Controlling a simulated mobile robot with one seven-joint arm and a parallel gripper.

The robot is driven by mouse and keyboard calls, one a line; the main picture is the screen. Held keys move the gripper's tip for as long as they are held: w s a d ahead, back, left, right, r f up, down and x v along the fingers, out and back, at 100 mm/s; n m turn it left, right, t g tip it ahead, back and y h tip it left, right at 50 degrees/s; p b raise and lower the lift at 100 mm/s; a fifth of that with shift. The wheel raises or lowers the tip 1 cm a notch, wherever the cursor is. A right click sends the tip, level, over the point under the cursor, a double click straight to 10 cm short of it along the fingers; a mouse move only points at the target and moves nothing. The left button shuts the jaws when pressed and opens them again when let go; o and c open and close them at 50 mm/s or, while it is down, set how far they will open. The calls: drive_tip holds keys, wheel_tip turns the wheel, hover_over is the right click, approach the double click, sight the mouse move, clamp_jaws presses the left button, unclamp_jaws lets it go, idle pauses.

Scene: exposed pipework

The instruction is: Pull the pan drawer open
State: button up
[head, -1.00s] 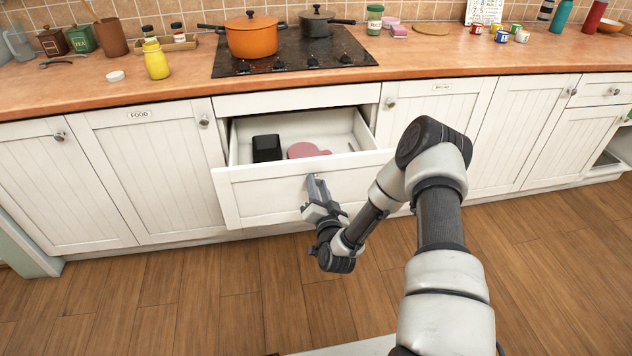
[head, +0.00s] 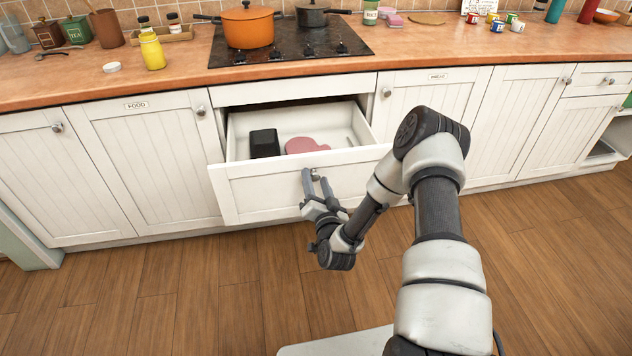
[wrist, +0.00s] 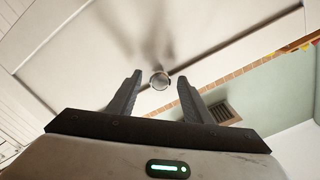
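The pan drawer (head: 262,192) under the hob stands pulled out, with its inside showing. A black box-shaped thing (head: 264,143) and a pink flat thing (head: 305,145) lie in it. Its round metal knob (wrist: 159,81) shows in the wrist view, beyond and between the fingertips. My gripper (head: 313,175) is at the drawer front, its two fingers spread apart with the knob between them in the head view. In the wrist view my gripper (wrist: 162,83) is open, and clear gaps show between the knob and both fingers.
The hob (head: 290,42) above bears an orange pot (head: 247,28) and a dark pot (head: 312,15). Closed white cupboard doors flank the drawer on both sides. The wooden floor (head: 190,300) in front is clear apart from my own base.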

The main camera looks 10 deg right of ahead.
drive_tip(key=s+p, duration=0.2)
drive_tip(key=s, duration=1.5)
drive_tip(key=shift+s, duration=0.2)
